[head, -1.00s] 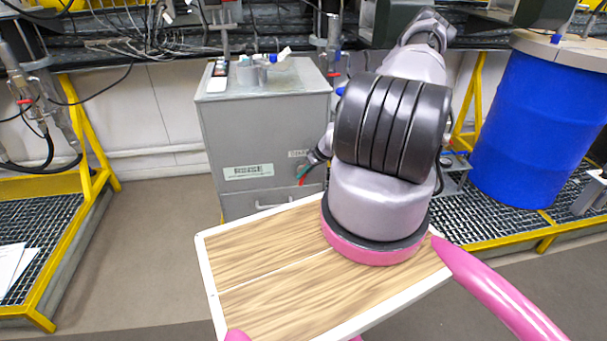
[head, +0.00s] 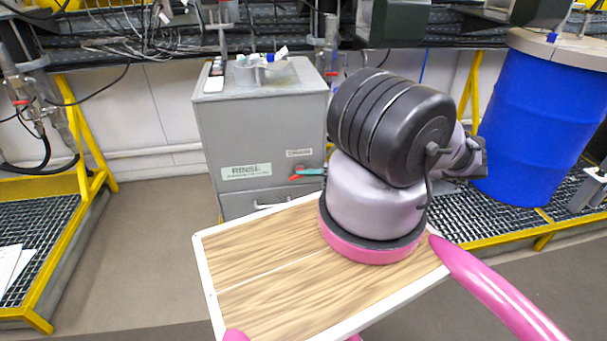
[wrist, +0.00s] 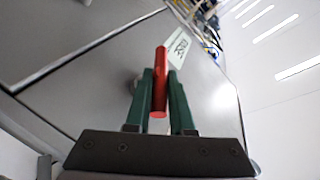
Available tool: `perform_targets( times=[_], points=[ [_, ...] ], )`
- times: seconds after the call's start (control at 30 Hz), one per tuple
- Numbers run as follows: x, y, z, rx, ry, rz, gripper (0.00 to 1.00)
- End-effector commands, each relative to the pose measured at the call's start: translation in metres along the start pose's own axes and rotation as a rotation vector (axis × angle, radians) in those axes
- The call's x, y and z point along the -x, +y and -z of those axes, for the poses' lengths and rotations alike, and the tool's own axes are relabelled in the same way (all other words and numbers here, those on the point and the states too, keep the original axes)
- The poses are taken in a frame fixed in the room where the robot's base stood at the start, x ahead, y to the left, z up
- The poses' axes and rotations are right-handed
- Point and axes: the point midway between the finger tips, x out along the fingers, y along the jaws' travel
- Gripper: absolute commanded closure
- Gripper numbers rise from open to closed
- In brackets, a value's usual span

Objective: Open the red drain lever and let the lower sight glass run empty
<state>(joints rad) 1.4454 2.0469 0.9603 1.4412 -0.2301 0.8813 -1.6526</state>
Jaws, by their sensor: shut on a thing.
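My gripper (wrist: 161,95) has green fingers, and in the wrist view they are closed on both sides of a red lever (wrist: 161,62). The lever is a straight red bar in front of a grey metal face. In the head view my gripper (head: 306,173) is at the front of the grey cabinet, at its right side, with a small part of the red lever (head: 296,178) beyond the fingertips. My arm comes in from the right and hides part of the cabinet's right side. I cannot make out a lower sight glass in these frames.
The grey cabinet (head: 262,128) carries cups and small items on top. A blue drum (head: 530,125) stands at right on yellow-edged grating. Pipework with a red fitting (head: 20,102) is at left. My wooden tray lies below the arm. Floor at left of the cabinet is clear.

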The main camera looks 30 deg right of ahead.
Motion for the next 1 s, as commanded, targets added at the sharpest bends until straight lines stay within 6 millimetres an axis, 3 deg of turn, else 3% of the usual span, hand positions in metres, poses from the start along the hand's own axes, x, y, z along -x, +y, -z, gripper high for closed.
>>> perform_targets(
  times=[0.5, 1.0],
  points=[
    [0.0, 0.0047, -0.0029, -0.106, 0.181, 0.253, 1.0],
    [-0.0001, 0.0041, -0.0036, -0.127, 0.216, 0.303, 1.0]
  ],
)
